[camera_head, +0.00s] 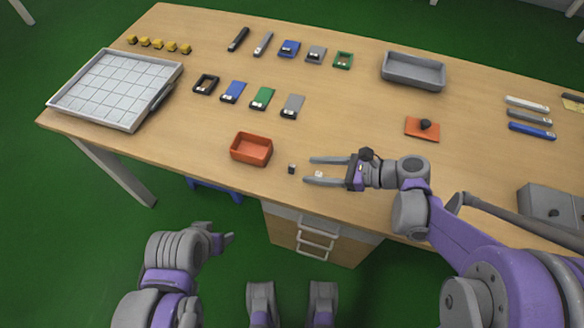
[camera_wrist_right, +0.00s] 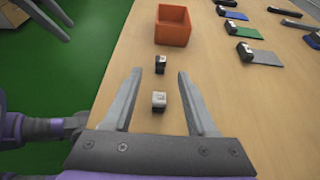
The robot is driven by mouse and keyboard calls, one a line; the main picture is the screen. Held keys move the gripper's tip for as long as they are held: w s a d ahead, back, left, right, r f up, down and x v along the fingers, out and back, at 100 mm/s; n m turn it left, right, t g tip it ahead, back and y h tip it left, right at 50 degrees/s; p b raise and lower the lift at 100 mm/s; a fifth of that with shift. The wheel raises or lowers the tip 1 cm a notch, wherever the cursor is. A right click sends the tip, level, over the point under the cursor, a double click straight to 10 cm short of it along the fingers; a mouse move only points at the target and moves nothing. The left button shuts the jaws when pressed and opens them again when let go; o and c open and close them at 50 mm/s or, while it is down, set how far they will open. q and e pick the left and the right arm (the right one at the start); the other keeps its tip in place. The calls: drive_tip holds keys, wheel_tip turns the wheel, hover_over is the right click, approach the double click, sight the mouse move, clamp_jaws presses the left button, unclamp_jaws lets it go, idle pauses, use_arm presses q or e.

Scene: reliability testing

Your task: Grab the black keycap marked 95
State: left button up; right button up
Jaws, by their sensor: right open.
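A small black keycap (camera_head: 291,169) sits on the table just beyond the tips of my right gripper (camera_head: 308,170). In the right wrist view the black keycap (camera_wrist_right: 160,64) lies ahead of the open fingers, and its marking is too small to read. A white keycap (camera_head: 318,174) stands between the two fingers; it also shows in the right wrist view (camera_wrist_right: 159,101). My right gripper is open and appears to touch neither keycap. My left gripper (camera_head: 226,238) is below the table's front edge, off the tabletop, and too small to judge.
An orange-red open box (camera_head: 251,149) stands just left of the black keycap. Several blue, green, grey and black devices, such as a green one (camera_head: 262,98), lie behind. A gridded tray (camera_head: 90,115) is at the left, a grey tray (camera_head: 388,73) at the back. The table's front edge is close.

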sight(295, 167)
drive_tip(key=x, duration=0.5)
drive_tip(key=shift+w+r+b, duration=0.1)
drive_tip(key=shift+r+b, duration=0.05)
drive_tip(key=shift+b, duration=0.15)
clamp_jaws()
